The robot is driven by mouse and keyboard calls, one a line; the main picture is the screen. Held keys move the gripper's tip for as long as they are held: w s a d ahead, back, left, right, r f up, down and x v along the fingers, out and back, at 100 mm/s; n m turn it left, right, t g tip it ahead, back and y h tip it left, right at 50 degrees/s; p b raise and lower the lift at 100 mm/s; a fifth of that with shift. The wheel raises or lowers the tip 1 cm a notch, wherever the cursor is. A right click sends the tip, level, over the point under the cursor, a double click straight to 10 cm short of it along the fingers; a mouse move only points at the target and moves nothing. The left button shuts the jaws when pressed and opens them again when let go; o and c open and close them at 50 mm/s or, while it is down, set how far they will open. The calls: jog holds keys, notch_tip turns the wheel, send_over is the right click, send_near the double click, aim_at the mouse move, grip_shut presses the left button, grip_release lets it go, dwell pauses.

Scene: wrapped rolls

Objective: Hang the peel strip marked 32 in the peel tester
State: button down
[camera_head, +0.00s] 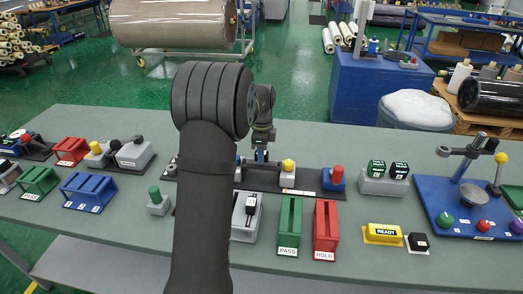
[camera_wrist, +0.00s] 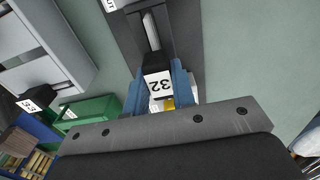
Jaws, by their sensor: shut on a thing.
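My gripper (camera_wrist: 158,97) has blue fingers and is shut on the peel strip marked 32 (camera_wrist: 158,82), a black end with a white label that reads upside down in the wrist view. In the head view my gripper (camera_head: 261,156) points down over a long dark fixture (camera_head: 262,176) with a yellow-topped block and a red knob. The strip cannot be made out there, and much of that area is behind my arm. I cannot tell for sure which fixture is the peel tester. A dark channel with a pale rod (camera_wrist: 150,30) lies just beyond the strip in the wrist view.
A black piece marked 33 (camera_wrist: 34,104) shows at the left of the wrist view. In the head view, the green PASS bin (camera_head: 289,227) and red HOLD bin (camera_head: 326,229) stand in front of the fixture. A blue stand (camera_head: 455,222) is at right.

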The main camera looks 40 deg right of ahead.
jog(key=shift+f, duration=0.7)
jog(key=c, duration=1.1)
grip_release()
jog(key=shift+r, duration=0.1)
notch_tip(320, 180, up, 17)
jog(key=shift+r, duration=0.1)
